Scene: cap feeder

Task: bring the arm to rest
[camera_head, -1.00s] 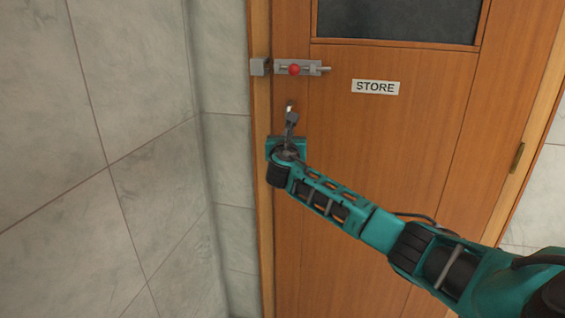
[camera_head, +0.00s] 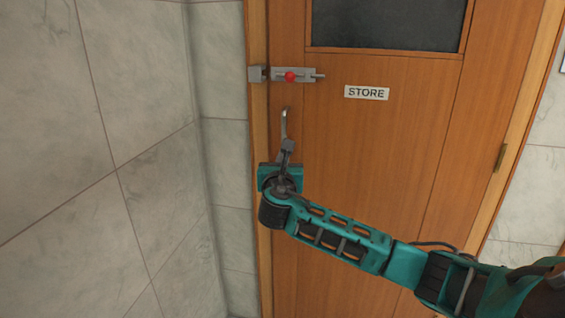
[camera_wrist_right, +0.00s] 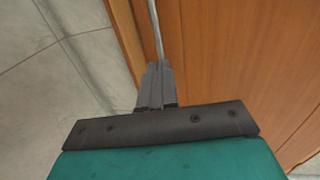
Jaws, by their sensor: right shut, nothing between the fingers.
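My right arm (camera_head: 340,245) comes in from the lower right in the head view. Its gripper (camera_head: 287,146) is shut and empty, pointing up in front of the door's left side. Just beyond the fingertips is a silver door handle (camera_head: 284,122); whether they touch I cannot tell. In the right wrist view the shut fingers (camera_wrist_right: 157,72) show at the middle, with the silver handle (camera_wrist_right: 155,25) beyond them. My left gripper is not in view.
The wooden door (camera_head: 385,150) carries a STORE sign (camera_head: 367,93), a dark window (camera_head: 388,22) and a slide bolt with a red knob (camera_head: 290,76). A tiled wall (camera_head: 120,130) stands close on the left.

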